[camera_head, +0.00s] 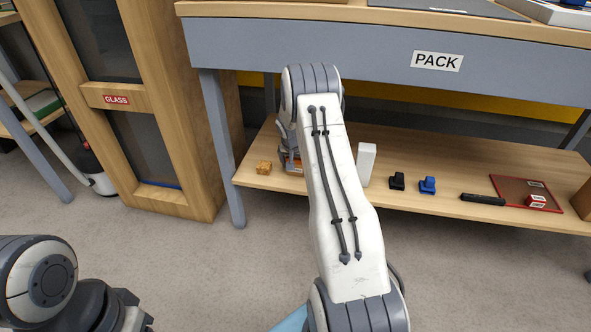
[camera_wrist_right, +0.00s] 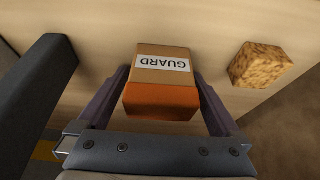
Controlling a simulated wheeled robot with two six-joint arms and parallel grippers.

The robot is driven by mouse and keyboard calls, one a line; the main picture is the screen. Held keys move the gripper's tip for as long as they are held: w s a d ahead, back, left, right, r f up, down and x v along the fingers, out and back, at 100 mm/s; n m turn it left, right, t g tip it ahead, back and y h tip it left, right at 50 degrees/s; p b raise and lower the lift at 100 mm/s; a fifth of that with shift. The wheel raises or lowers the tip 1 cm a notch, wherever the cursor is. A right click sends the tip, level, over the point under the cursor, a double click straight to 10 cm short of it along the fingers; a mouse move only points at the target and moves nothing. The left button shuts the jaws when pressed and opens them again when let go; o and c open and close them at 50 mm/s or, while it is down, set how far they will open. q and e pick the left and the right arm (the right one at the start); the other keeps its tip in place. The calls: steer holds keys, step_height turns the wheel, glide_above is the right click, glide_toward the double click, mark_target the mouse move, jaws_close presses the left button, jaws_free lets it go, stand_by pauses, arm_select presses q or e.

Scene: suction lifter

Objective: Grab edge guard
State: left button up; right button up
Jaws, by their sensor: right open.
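The edge guard, a brown box with an orange end and a white GUARD label, shows in the right wrist view (camera_wrist_right: 158,82). It rests on the wooden lower shelf. In the head view, a small part of it (camera_head: 297,169) shows beside my right arm, which hides the rest. My right gripper (camera_wrist_right: 161,78) is open. Its two fingers stand on either side of the box, with the box between them; I cannot tell whether either finger touches it. My left gripper is out of view; only part of my left arm shows at lower left.
A rough tan block (camera_wrist_right: 260,65) lies on the shelf right of the box. A dark post (camera_wrist_right: 38,95) stands close on the left. Along the shelf (camera_head: 420,212) are a white block (camera_head: 366,164), black and blue parts and a red tray (camera_head: 515,190). The PACK bench (camera_head: 330,52) overhangs.

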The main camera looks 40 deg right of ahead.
steer(key=shift+r, duration=0.1)
steer(key=c, duration=1.3)
steer(key=shift+o, duration=0.2)
